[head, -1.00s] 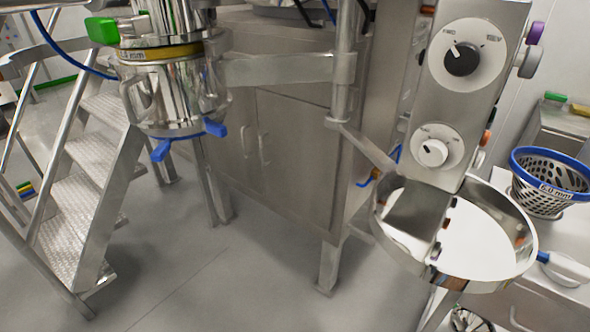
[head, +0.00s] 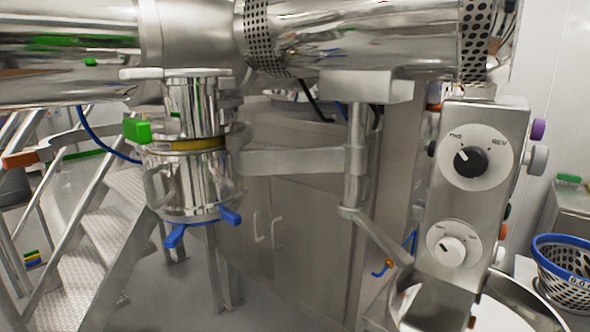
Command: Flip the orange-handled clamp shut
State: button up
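At the far left in the head view, a curved metal band with an orange end (head: 20,160) sticks out from the neck of the steel vessel (head: 188,180). It looks like the orange-handled clamp, with its band swung out away from the vessel. A green block (head: 137,130) sits at the vessel's collar, beside the inner end of the band. A yellow ring (head: 188,145) runs around the vessel below the collar. My gripper is not in view, so its state is hidden.
A large horizontal steel housing (head: 70,50) crosses above the vessel. Blue handles (head: 175,236) stick out below it. Metal stairs (head: 105,215) stand behind at left. A control panel with two knobs (head: 470,161), a steel bowl (head: 530,310) and a blue-rimmed basket (head: 570,275) are at right.

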aim_at(43, 154)
jog(key=i+u, duration=0.3)
jog(key=u, duration=0.15)
jog(key=i+l+u, duration=0.15)
jog(key=u, duration=0.25)
jog(key=i+l+u, duration=0.2)
jog(key=i+u, duration=0.25)
jog(key=i+l+u, duration=0.1)
jog(key=l+u, duration=0.2)
jog(key=u, duration=0.15)
